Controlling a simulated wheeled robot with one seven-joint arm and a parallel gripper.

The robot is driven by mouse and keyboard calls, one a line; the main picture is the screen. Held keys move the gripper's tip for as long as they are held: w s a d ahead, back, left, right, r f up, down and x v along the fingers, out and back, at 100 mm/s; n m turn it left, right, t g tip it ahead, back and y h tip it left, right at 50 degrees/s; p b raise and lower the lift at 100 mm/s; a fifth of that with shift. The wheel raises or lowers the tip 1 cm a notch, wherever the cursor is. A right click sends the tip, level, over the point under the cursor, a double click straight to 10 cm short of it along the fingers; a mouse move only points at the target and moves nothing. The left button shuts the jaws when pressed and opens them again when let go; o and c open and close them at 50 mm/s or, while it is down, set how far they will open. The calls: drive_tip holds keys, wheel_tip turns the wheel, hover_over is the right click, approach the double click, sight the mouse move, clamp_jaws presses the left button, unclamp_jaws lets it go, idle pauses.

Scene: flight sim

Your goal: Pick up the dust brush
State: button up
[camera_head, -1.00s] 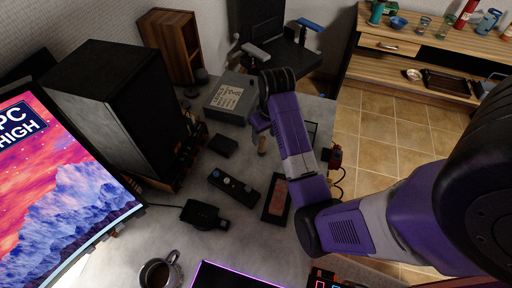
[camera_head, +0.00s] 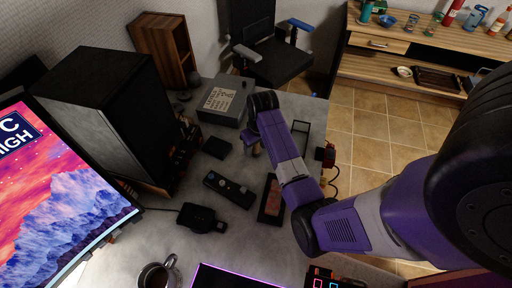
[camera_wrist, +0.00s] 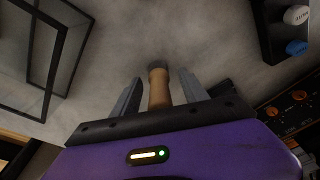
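A small object with a tan wooden handle and a dark grey end, seemingly the dust brush (camera_wrist: 158,90), lies between my fingers in the wrist view. In the head view the brush (camera_head: 257,150) is a small tan shape on the grey desk, partly hidden by my gripper. My gripper (camera_wrist: 160,76) is open, with one finger on each side of the handle and a gap on both sides. In the head view my gripper (camera_head: 250,138) is low over the desk beside the brush. The brush's lower part is hidden behind the gripper body.
A thin black frame (camera_wrist: 40,60) stands near my gripper.

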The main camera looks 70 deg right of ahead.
clamp_jaws()
drive_tip(key=shift+r, duration=0.1)
wheel_tip(320, 180, up, 20)
drive_tip(key=p, duration=0.6)
